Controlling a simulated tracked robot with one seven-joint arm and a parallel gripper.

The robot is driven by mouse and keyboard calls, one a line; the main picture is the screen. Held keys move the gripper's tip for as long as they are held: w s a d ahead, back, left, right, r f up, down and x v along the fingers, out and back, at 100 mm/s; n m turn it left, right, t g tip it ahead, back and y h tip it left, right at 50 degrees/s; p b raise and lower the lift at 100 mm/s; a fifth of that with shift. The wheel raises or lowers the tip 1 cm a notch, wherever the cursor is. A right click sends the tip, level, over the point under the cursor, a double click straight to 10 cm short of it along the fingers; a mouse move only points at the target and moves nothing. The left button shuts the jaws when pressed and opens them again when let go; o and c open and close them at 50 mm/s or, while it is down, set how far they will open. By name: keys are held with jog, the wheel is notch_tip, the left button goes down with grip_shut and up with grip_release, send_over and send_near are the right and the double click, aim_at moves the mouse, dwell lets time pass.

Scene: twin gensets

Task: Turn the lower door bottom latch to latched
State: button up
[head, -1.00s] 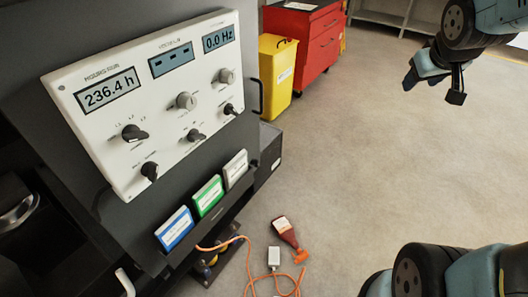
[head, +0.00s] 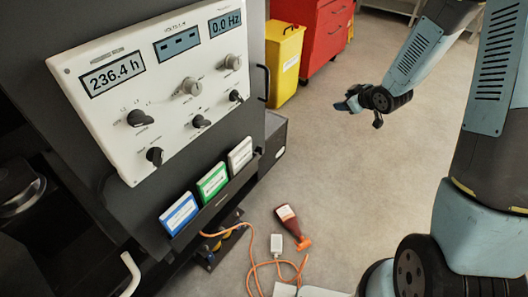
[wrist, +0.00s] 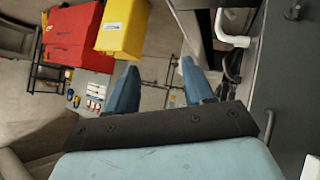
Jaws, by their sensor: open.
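My gripper (head: 348,104) hangs over open floor to the right of the dark genset cabinet (head: 125,215) in the head view. It is empty and apart from the cabinet. The wrist view shows its two blue fingers spread, with nothing in the gap (wrist: 161,80). In the head view a pale bent handle (head: 131,272) stands at the cabinet's lower left. In the wrist view a pale bent handle (wrist: 232,28) is at the upper right, and another pale piece (wrist: 310,168) is at the lower right edge. I cannot tell which, if any, is the lower door bottom latch.
A white control panel (head: 160,90) faces out above blue, green and white binders (head: 212,181). A yellow bin (head: 284,60) and red cabinet (head: 318,38) stand behind. Floor between them is clear.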

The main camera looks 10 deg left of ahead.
jog(key=s+a+f+n+g+y, duration=0.1)
jog(key=s+a+f+y, duration=0.2)
jog(key=f, duration=0.4)
jog(key=s+a+f+n+g+y, duration=0.1)
jog(key=a+f+y, duration=0.1)
jog(key=a+f, duration=0.45)
jog(key=s+a+f+y, duration=0.4)
jog(key=s+f+y, duration=0.2)
jog(key=s+f, duration=0.35)
jog(key=x, duration=1.3)
jog(key=shift+a+r, duration=0.25)
jog(key=shift+a, duration=0.05)
jog(key=shift+s, duration=0.2)
jog(key=shift+c, duration=0.4)
jog(key=shift+w+m, duration=0.15)
jog(key=shift+m, duration=0.15)
grip_shut()
